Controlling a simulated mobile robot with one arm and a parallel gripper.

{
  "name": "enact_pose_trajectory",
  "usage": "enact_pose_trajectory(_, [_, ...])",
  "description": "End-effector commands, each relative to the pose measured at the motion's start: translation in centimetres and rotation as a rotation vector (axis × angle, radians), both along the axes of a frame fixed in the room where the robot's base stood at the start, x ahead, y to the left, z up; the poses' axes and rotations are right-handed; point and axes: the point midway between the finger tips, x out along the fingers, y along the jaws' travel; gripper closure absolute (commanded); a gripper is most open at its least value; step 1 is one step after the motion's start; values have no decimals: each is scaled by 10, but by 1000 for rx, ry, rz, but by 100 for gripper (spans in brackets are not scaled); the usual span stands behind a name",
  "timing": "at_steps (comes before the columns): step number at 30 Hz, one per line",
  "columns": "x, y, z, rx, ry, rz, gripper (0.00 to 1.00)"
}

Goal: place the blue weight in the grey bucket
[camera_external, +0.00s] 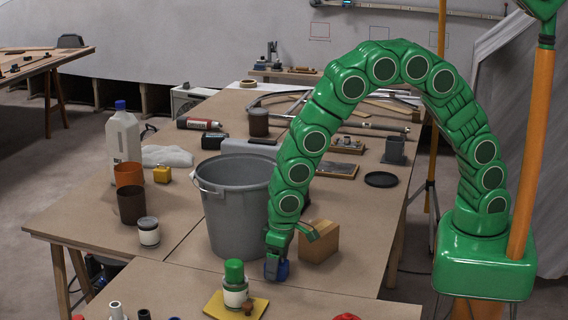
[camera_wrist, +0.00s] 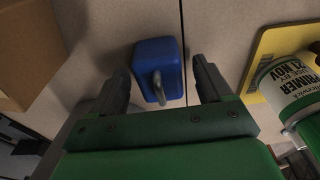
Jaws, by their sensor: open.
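The blue weight (camera_wrist: 158,66) is a small blue block with a grey loop handle. It stands on the table, and in the wrist view it lies between the fingers of my gripper (camera_wrist: 158,92), which are open with a gap on each side. In the external view the weight (camera_external: 283,271) is partly hidden by my gripper (camera_external: 277,266), which is low at the table in front of the grey bucket. The grey bucket (camera_external: 234,215) stands upright to the left of and behind the weight. Its inside is mostly not visible.
A cardboard box (camera_external: 320,242) stands close behind the weight on the right. A green-capped primer tin (camera_external: 235,286) sits on a yellow pad (camera_external: 214,306) at the front left.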

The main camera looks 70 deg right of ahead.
Motion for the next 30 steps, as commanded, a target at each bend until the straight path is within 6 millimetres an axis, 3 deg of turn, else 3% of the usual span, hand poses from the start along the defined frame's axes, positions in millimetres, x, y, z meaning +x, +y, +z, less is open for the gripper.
enact_pose_trajectory(10, [1, 0, -8, 1, -1, 0, 21])
enact_pose_trajectory(25, [1, 0, -8, 0, -1, 0, 98])
enact_pose_trajectory(30, [1, 0, -8, 1, -1, 0, 100])
